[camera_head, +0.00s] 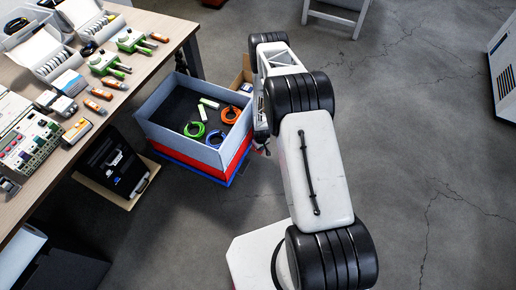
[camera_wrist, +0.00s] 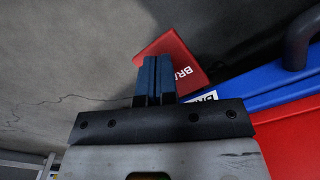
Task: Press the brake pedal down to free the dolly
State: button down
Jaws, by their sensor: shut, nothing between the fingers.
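The red brake pedal (camera_wrist: 185,52), with white letters "BRA" visible, shows in the wrist view just beyond my fingertips. My gripper (camera_wrist: 155,62) has its blue fingers shut together with nothing between them. The fingertips overlap the pedal's left part in the picture; I cannot tell whether they touch it. The blue dolly (camera_wrist: 265,88) runs to the right of the pedal, and a white label with partly hidden letters sits near its edge. In the head view the dolly (camera_head: 228,184) shows as a blue rim under the crates; my arm hides the pedal there.
A red crate (camera_wrist: 292,135) rides on the dolly, with a grey-blue box (camera_head: 175,139) of cables on top. A dark bar (camera_wrist: 298,42) stands at the right of the wrist view. A workbench (camera_head: 150,63) with parts is at left. Open floor (camera_head: 430,150) lies to the right.

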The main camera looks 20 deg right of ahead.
jog(key=shift+f, duration=0.2)
jog(key=shift+r, duration=0.1)
notch_tip(320, 180, up, 8)
dwell(1.3)
dwell(0.6)
